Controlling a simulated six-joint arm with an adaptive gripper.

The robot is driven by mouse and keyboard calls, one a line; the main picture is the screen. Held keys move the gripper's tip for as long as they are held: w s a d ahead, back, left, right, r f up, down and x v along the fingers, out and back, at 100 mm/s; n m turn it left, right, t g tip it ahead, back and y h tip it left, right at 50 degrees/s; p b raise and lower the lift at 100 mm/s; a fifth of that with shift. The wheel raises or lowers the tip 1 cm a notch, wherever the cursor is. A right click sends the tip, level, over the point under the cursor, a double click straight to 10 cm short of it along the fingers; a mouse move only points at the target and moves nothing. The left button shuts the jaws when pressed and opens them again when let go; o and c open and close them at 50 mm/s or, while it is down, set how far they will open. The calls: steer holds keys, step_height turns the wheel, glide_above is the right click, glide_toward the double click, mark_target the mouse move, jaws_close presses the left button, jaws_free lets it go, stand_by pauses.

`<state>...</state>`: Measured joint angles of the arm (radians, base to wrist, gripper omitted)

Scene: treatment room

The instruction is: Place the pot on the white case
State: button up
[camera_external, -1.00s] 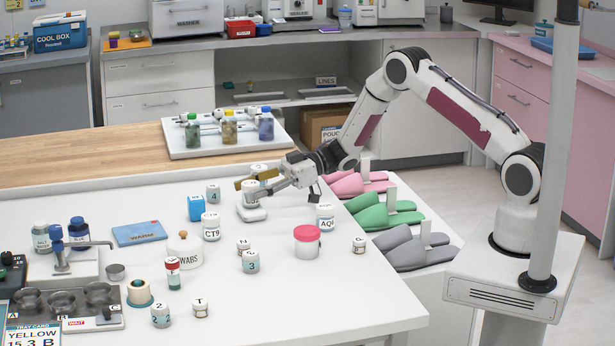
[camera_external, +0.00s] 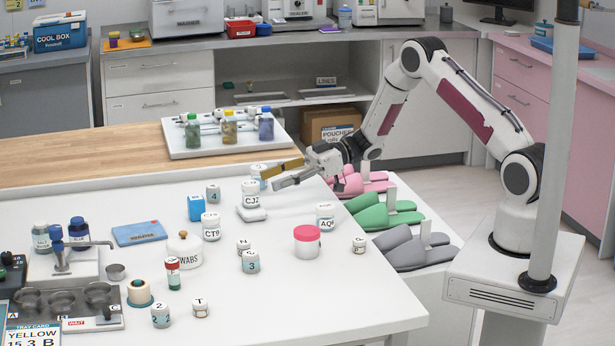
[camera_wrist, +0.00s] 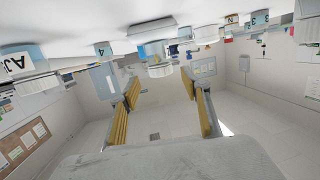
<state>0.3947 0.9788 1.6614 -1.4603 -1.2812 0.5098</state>
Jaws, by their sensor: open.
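A white pot marked CJ2 (camera_external: 251,193) stands upright on the low white case (camera_external: 252,214) on the white table. In the wrist view, which is upside down, the case (camera_wrist: 150,25) is at the top, with the pot (camera_wrist: 155,52) hanging below it. My gripper (camera_external: 272,177) is open and empty, to the right of the pot and slightly above its lid height, with a visible gap between them. Its two yellow-padded fingers (camera_wrist: 162,82) are spread in the wrist view.
A blue box (camera_external: 196,208) and a jar marked CT9 (camera_external: 211,227) stand left of the case. A pink-lidded jar (camera_external: 307,241) and the AQ6 jar (camera_external: 325,217) stand front right. Free table lies between them and the case.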

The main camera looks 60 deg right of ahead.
steer(key=shift+v, duration=2.3)
steer(key=w+d+r+m+t+h, duration=0.1)
steer(key=w+d+r+t+h, duration=0.1)
steer(key=r+h, duration=0.35)
steer(key=w+d+r+m+t+h, duration=0.2)
steer(key=w+r, duration=0.1)
steer(key=r, duration=0.6)
steer(key=s+d+r+m+h, duration=0.35)
steer(key=s+r+h, duration=0.25)
steer(key=s+r, duration=0.25)
steer(key=s+a+r+m+g+h, duration=0.2)
steer(key=s+m+g, duration=0.2)
steer(key=s, duration=1.2)
steer(key=s+a+f+g+y, duration=0.1)
steer(key=s+a+f, duration=0.1)
steer(key=s, duration=0.5)
steer(key=s+a+f+g+y, duration=0.1)
steer(key=s+a+f, duration=0.1)
steer(key=s+a, duration=0.2)
steer(key=s+a+f+g+y, duration=0.1)
steer(key=s+a+f, duration=0.1)
steer(key=s, duration=0.8)
steer(key=shift+a+g, duration=0.3)
steer(key=shift+a, duration=0.2)
